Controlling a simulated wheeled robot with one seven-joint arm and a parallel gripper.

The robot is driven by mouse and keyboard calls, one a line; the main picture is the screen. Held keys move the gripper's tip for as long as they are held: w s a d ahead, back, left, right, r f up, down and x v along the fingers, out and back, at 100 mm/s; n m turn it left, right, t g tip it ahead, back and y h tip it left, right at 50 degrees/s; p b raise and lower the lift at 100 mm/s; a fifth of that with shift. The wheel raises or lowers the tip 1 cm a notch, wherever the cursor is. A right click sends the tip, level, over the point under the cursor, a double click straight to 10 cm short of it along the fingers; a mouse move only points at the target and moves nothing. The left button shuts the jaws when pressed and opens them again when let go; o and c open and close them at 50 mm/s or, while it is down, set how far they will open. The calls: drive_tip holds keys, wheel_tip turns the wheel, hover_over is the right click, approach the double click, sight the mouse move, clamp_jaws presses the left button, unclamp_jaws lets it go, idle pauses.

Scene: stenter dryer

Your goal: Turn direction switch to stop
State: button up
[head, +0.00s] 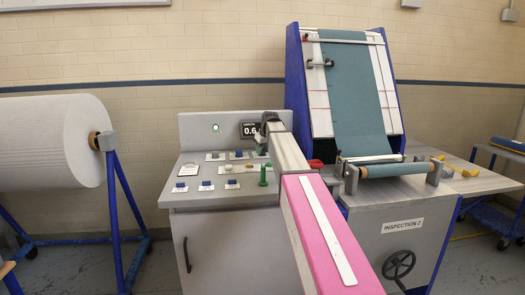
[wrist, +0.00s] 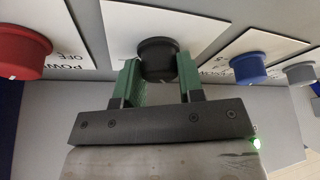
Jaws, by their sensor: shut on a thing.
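In the wrist view my gripper (wrist: 158,72) has its two green fingers on either side of a round black knob (wrist: 158,55), shut on it. The knob stands on a white label plate (wrist: 128,20) whose writing I cannot read, so I cannot confirm from lettering that this is the direction switch. In the head view my arm reaches to the right part of the grey control console (head: 192,133), and hides the knob there.
In the wrist view a red knob (wrist: 22,50) by a "POWER OFF" label is at left, and a blue knob (wrist: 248,55) at right. The inspection machine (head: 402,226) adjoins at right, a large white roll (head: 50,140) at left.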

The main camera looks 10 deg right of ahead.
drive_tip(key=m+h, duration=0.1)
drive_tip(key=m, duration=0.2)
drive_tip(key=m+h, duration=0.1)
drive_tip(key=m, duration=0.2)
drive_tip(key=shift+h, duration=0.3)
drive_tip(key=shift+m, duration=0.4)
drive_tip(key=o, duration=0.9)
drive_tip(key=v, duration=1)
drive_tip(key=shift+s+a+r, duration=0.1)
drive_tip(key=shift+s+r, duration=0.1)
drive_tip(key=shift+r, duration=0.15)
